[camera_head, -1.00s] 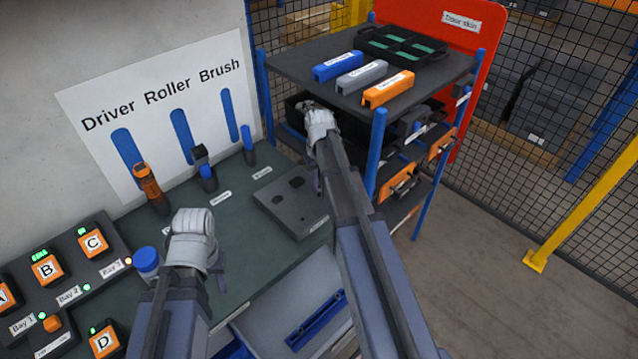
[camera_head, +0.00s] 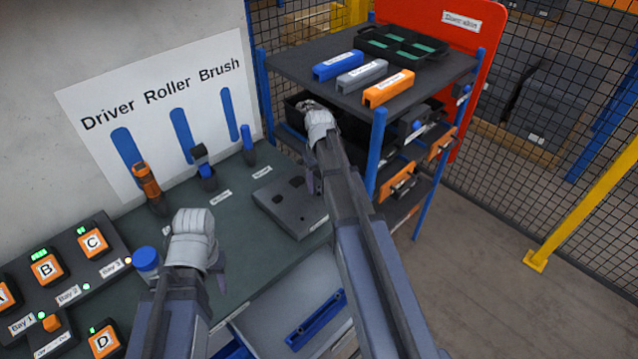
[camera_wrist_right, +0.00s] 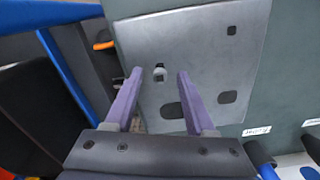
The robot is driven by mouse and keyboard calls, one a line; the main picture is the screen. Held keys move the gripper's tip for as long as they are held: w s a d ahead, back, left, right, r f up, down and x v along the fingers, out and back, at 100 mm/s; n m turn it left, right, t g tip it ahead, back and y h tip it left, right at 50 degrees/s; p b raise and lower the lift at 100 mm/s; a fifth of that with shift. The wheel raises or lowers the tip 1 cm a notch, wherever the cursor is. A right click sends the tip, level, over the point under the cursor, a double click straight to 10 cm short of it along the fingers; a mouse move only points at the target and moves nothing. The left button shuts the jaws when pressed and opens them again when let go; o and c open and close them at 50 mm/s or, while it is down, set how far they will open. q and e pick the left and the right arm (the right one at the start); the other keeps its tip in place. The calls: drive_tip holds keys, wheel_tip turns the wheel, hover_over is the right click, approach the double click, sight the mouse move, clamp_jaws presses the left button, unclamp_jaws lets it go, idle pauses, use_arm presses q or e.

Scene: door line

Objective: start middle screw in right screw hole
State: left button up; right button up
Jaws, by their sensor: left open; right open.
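A grey plate (camera_head: 300,222) lies on the bench, and it fills much of the right wrist view (camera_wrist_right: 200,55). It has dark openings, among them a small square one (camera_wrist_right: 232,30) and two larger rounded ones (camera_wrist_right: 228,97). A small round fitting (camera_wrist_right: 160,73), light and dark, shows on the plate between my right fingertips; I cannot tell whether it is a screw or a hole. My right gripper (camera_wrist_right: 158,75) is open above the plate, its purple fingers either side of this fitting. My left gripper (camera_head: 220,278) is open over the bench, left of the plate. No loose screw is clearly visible.
A shelf rack (camera_head: 377,150) stands right of the plate, close to my right arm, with blue, grey and orange (camera_head: 388,88) blocks on top. An orange driver (camera_head: 147,183) stands at the wall. A blue-lidded jar (camera_head: 146,260) is left of my left gripper.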

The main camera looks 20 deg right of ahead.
wheel_tip(320, 180, up, 8)
drive_tip(key=p, duration=0.8)
use_arm(q)
wheel_tip(320, 180, up, 8)
use_arm(e)
drive_tip(key=shift+f, duration=0.1)
use_arm(q)
drive_tip(key=shift+f, duration=0.1)
